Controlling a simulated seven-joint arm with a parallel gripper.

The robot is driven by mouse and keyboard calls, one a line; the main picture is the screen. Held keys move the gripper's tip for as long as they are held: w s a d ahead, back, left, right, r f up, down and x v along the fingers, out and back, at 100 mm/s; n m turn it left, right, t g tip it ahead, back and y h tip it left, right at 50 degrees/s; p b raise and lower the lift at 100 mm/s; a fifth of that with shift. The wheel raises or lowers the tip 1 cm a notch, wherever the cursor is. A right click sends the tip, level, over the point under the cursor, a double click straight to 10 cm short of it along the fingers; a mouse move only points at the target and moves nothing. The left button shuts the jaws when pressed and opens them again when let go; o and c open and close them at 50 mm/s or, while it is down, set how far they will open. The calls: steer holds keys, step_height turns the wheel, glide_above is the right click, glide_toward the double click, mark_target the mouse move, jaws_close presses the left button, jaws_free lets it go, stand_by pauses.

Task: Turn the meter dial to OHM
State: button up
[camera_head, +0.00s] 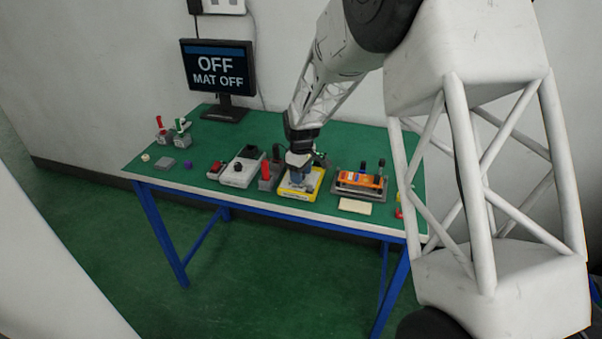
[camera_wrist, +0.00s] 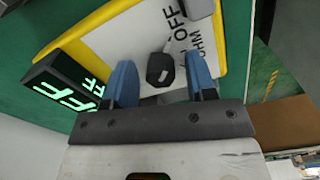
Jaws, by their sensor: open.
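The meter (camera_head: 314,190) is a yellow-edged box with a pale face on the green table. In the wrist view its face (camera_wrist: 110,45) carries the labels OFF and OHM, with another label partly hidden by a finger. The black dial (camera_wrist: 160,70) sits on this face with a light pointer mark; which label it points to I cannot tell for sure. My gripper (camera_wrist: 161,80) is open, with one blue finger on each side of the dial. Whether the fingers touch it I cannot tell. In the head view my gripper (camera_head: 299,176) is over the meter.
A black display (camera_wrist: 65,88) with green characters stands beside the meter. The monitor (camera_head: 217,68) reads OFF, MAT OFF. Left of the meter stand a red-handled fixture (camera_head: 265,174) and a grey box with a black knob (camera_head: 240,171). An orange fixture (camera_head: 360,180) stands to the right.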

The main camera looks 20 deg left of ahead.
steer(key=c, duration=0.9)
steer(key=shift+m, duration=0.4)
steer(key=m, duration=0.8)
stand_by(0.3)
steer(key=o, duration=0.9)
